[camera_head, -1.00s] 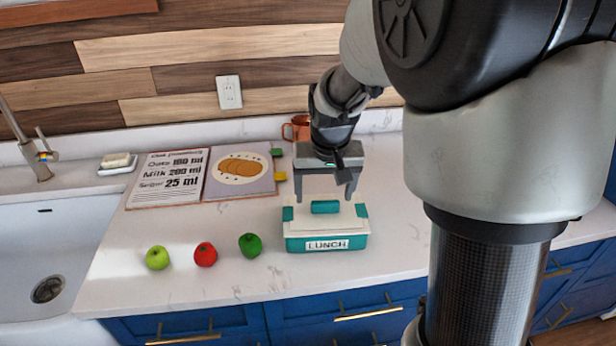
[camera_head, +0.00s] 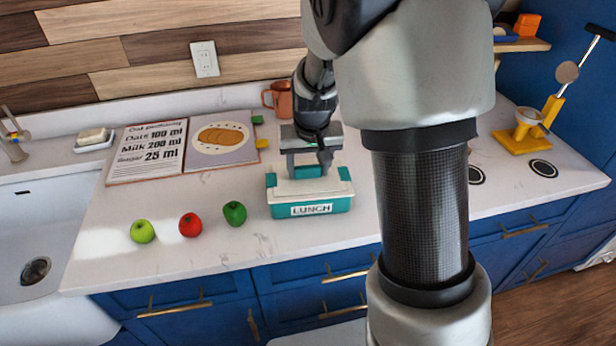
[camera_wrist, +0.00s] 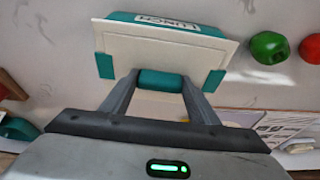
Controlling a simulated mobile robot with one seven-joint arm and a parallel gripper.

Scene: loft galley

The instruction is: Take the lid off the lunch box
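The lunch box (camera_head: 275,208) is teal with a white LUNCH label and stands on the counter near its front edge. Its white lid (camera_head: 330,186) with teal end pieces lies on top, and I see no clear gap under it. The lid's teal handle (camera_head: 308,172) is between my gripper's fingers (camera_head: 308,168). In the wrist view, the fingers of my gripper (camera_wrist: 160,80) sit against both ends of the handle (camera_wrist: 161,82). The lid (camera_wrist: 150,48) also shows there, with the box's label side (camera_wrist: 175,25) beyond it.
A green apple (camera_head: 142,231), a red apple (camera_head: 190,225) and a green pepper (camera_head: 235,213) lie left of the box. An open recipe book (camera_head: 187,150) and a copper mug (camera_head: 279,99) stand behind. The sink (camera_head: 40,240) is at far left. The counter's front strip is clear.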

